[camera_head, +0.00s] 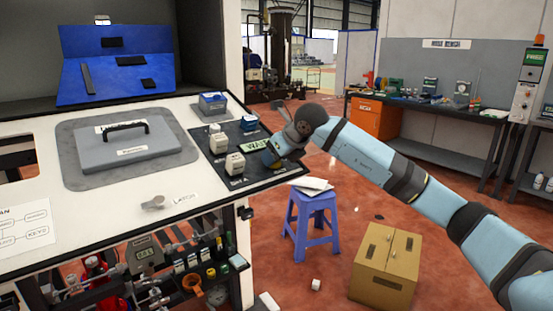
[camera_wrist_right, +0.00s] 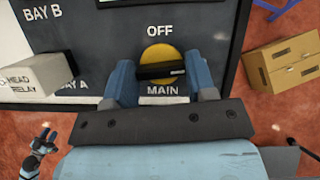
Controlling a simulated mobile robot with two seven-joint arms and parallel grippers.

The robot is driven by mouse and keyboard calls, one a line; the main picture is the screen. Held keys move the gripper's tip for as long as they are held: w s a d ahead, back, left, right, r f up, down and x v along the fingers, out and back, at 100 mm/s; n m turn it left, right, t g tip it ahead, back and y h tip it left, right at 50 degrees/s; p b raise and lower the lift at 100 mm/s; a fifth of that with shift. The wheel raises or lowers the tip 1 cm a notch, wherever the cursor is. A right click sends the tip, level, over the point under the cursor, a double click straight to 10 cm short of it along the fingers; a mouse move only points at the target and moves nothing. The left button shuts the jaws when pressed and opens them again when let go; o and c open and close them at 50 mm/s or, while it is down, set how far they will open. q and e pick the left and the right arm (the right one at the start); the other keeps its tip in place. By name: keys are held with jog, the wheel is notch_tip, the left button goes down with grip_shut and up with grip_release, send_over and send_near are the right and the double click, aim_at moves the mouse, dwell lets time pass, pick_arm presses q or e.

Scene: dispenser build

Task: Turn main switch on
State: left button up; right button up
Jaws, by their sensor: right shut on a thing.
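The main switch (camera_wrist_right: 162,70) is a round yellow knob with a black bar handle lying level across it. "OFF" is printed above it and "MAIN" below it on the dark panel (camera_wrist_right: 110,20). My right gripper (camera_wrist_right: 163,80) is shut on the switch, with one blue finger at each side of the bar. In the head view my right gripper (camera_head: 270,157) is at the right edge of the panel and hides the switch. My left gripper (camera_wrist_right: 46,133) shows small at the lower left of the wrist view, its jaw gap unclear; it is outside the head view.
A white relay block (camera_wrist_right: 38,76) stands left of the switch. The panel lies on a white table (camera_head: 60,125) with a grey lidded plate (camera_head: 125,155) and a blue block (camera_head: 213,103). A blue stool (camera_head: 312,222) and cardboard box (camera_head: 385,265) stand on the floor.

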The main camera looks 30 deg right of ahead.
jog(key=shift+m, duration=0.7)
jog(key=shift+h, duration=0.3)
jog(key=o, duration=0.9)
jog(key=shift+o, duration=0.2)
jog(key=v, duration=1.4)
jog(key=shift+f, duration=0.15)
